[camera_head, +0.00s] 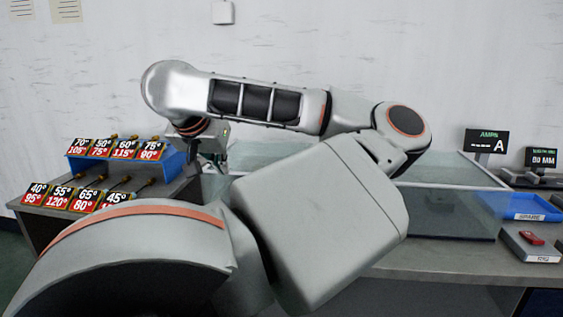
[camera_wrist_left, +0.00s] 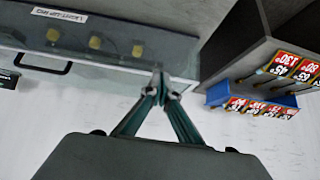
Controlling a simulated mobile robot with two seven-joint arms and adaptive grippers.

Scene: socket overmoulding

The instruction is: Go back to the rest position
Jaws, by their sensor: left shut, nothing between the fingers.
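My left arm fills the middle of the head view, with its elbow to the right and its wrist bent down at the left. The left gripper (camera_wrist_left: 163,88) shows clearly in the left wrist view. Its two thin fingers meet at the tips, shut with nothing between them. My right gripper is in neither view.
Number cards (camera_head: 76,198) stand in two rows at the left. A glass tank (camera_head: 450,210) stands on the bench behind my arm. At the right are an AMPS display (camera_head: 487,141), a blue SPARE tray (camera_head: 528,207) and a grey block (camera_head: 530,246) with a red piece.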

